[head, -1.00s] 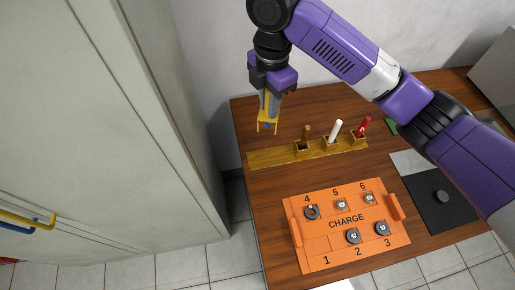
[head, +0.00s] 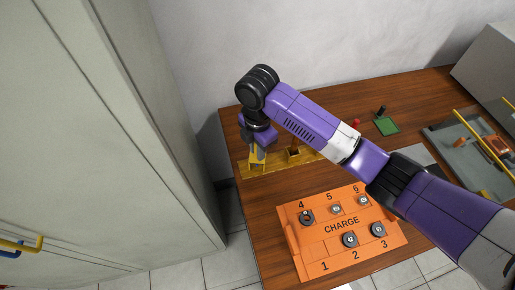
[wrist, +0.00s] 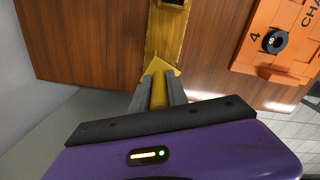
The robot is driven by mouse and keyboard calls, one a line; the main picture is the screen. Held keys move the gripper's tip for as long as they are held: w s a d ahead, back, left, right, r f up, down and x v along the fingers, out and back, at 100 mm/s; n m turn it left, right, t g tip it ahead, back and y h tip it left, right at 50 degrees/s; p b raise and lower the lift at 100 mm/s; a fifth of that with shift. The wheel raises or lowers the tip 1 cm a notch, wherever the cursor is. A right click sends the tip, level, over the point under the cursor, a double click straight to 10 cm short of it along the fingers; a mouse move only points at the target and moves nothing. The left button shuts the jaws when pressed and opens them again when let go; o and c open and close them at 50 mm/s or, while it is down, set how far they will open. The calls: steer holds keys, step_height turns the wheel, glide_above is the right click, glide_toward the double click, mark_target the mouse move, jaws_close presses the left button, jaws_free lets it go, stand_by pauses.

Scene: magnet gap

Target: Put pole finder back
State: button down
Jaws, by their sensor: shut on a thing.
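The pole finder, a yellow tool with a forked end (head: 257,154), is in my gripper (head: 261,144), low over the left end of the wooden rack (head: 275,162). In the wrist view the gripper (wrist: 158,88) is shut around its yellow shaft (wrist: 159,94), and a pointed yellow part shows just beyond the fingertips. The rack (wrist: 165,38) runs away from the fingers there. I cannot tell whether the tool touches the rack. The slot beneath it is hidden.
A brown-handled tool (head: 293,152) stands in the rack close to the right of my gripper. A red-tipped tool (head: 356,124) is partly behind my arm. The orange CHARGE tray (head: 345,250) lies in front. A cabinet (head: 110,150) stands at the left.

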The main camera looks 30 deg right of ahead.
steer(key=shift+f, duration=0.2)
steer(key=shift+f, duration=0.15)
steer(key=c, duration=1.3)
jaws_free()
step_height(320, 180, up, 12)
steer(key=shift+r, duration=0.2)
